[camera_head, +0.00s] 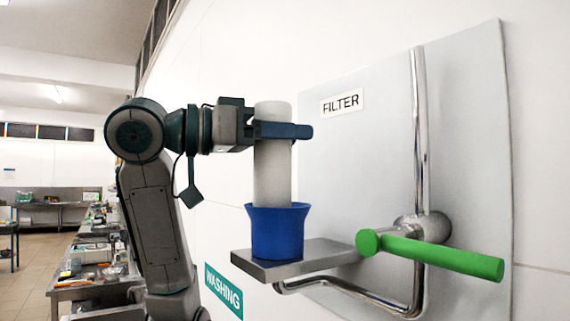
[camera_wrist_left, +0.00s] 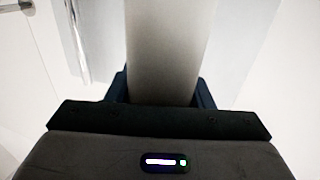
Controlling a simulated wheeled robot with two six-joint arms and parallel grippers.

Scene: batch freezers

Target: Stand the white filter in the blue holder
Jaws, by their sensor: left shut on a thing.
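The white filter (camera_head: 272,175) is an upright white cylinder in the head view. My left gripper (camera_head: 284,131) is shut on its upper part, with a blue finger across its front. The blue holder (camera_head: 277,233) is a flared cup on a grey metal shelf (camera_head: 300,262). The filter's lower end goes behind the holder's front rim, in line with its opening. How deep it sits, and whether it touches the bottom, is hidden. In the left wrist view the filter (camera_wrist_left: 166,50) stands between the two fingers (camera_wrist_left: 162,92). My right gripper is not in view.
A grey wall panel (camera_head: 345,160) with a FILTER label stands behind the shelf. A green-handled lever (camera_head: 440,256) and a chrome pipe (camera_head: 420,130) are to the right of the holder. Steel counters (camera_head: 95,285) stand far left.

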